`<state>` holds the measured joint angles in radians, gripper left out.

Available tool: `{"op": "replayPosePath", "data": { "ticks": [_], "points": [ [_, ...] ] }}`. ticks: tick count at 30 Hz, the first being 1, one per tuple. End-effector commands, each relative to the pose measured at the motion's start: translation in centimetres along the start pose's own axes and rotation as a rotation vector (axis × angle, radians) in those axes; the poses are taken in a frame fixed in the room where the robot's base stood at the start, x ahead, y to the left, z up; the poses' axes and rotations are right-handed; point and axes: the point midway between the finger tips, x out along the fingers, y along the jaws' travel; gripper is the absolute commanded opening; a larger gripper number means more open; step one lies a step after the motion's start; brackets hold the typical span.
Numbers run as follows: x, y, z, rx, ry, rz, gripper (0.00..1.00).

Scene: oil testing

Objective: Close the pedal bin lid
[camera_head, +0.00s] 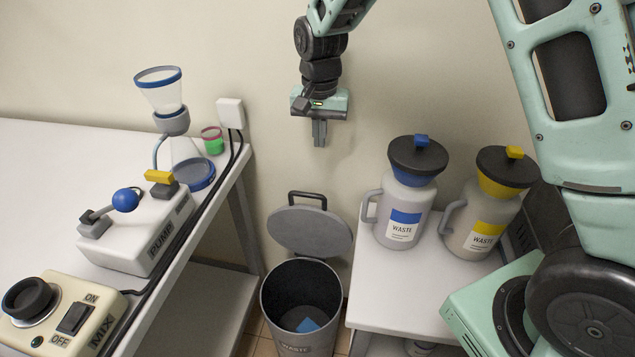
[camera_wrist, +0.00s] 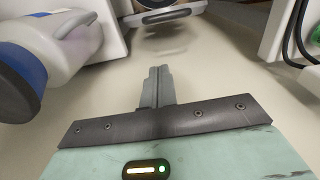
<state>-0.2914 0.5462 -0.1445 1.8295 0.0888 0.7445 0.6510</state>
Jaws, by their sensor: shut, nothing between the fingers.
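The pedal bin (camera_head: 301,312) stands on the floor between the two tables, with a small blue item (camera_head: 308,325) inside. Its round grey lid (camera_head: 310,232) is open, tilted up at the back against the wall side, with a dark handle (camera_head: 307,197) at its top. My gripper (camera_head: 319,142) is shut and empty, pointing down, well above the lid and apart from it. In the wrist view my shut fingers (camera_wrist: 157,78) show in the middle, and part of the lid (camera_wrist: 160,14) shows beyond them at the top edge.
The left table (camera_head: 40,160) carries a pump (camera_head: 140,235), a mixer (camera_head: 60,312) and a funnel flask; black cables hang along its edge. The right white table (camera_head: 385,290) holds a blue-marked waste jug (camera_head: 402,210) and a yellow-marked one (camera_head: 478,225). The space above the bin is clear.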

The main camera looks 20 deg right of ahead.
Motion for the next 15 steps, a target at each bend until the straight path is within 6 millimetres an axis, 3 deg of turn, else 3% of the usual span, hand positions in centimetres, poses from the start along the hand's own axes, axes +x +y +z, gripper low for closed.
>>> {"op": "replayPosePath", "data": {
  "ticks": [3,8,15],
  "points": [
    [0.8,0.3,-1.3,0.040,0.009,0.011,0.00],
    [2.4,0.4,-1.4,0.043,0.008,0.013,0.00],
    [7.2,0.5,-1.3,0.042,0.006,0.013,0.00]
  ]
}}
